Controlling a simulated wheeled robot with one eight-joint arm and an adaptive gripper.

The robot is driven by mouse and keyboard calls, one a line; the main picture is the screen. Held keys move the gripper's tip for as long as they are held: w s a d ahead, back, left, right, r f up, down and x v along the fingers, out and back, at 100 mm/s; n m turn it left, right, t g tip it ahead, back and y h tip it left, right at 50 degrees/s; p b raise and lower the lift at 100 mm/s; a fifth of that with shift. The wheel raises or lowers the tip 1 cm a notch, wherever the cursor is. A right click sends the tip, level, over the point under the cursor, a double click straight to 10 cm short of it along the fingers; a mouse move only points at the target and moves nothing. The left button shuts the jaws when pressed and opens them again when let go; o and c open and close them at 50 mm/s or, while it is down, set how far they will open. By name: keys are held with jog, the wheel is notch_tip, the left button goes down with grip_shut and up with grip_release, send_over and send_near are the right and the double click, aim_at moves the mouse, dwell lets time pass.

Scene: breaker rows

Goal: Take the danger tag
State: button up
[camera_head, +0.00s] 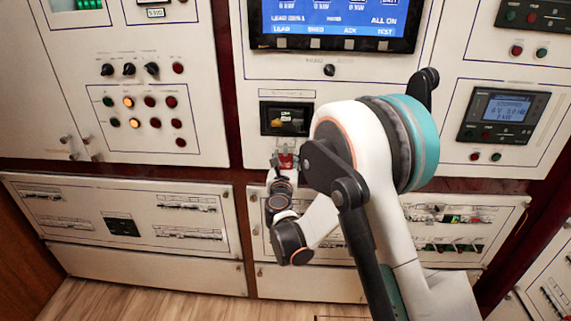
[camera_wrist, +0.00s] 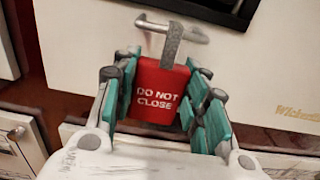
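The danger tag (camera_wrist: 160,92) is a red plate with white "DO NOT CLOSE" lettering. It hangs by a grey strap (camera_wrist: 172,45) over a metal bar handle (camera_wrist: 170,27). In the head view the tag (camera_head: 286,161) is a small red patch below the black display window, partly hidden by my arm. My gripper (camera_wrist: 162,85) is open, with its teal-padded fingers on the left and right sides of the tag. The fingers are very close to its edges; I cannot tell whether they touch it. My gripper (camera_head: 283,172) is small and partly hidden in the head view.
A black-framed display window (camera_head: 287,118) sits just above the tag. A panel of lamps and knobs (camera_head: 140,110) is at left, and a meter (camera_head: 503,113) is at right. Lower breaker panels (camera_head: 125,222) stand close below. Wooden floor (camera_head: 150,300) shows at the bottom.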

jog(key=shift+c, duration=0.9)
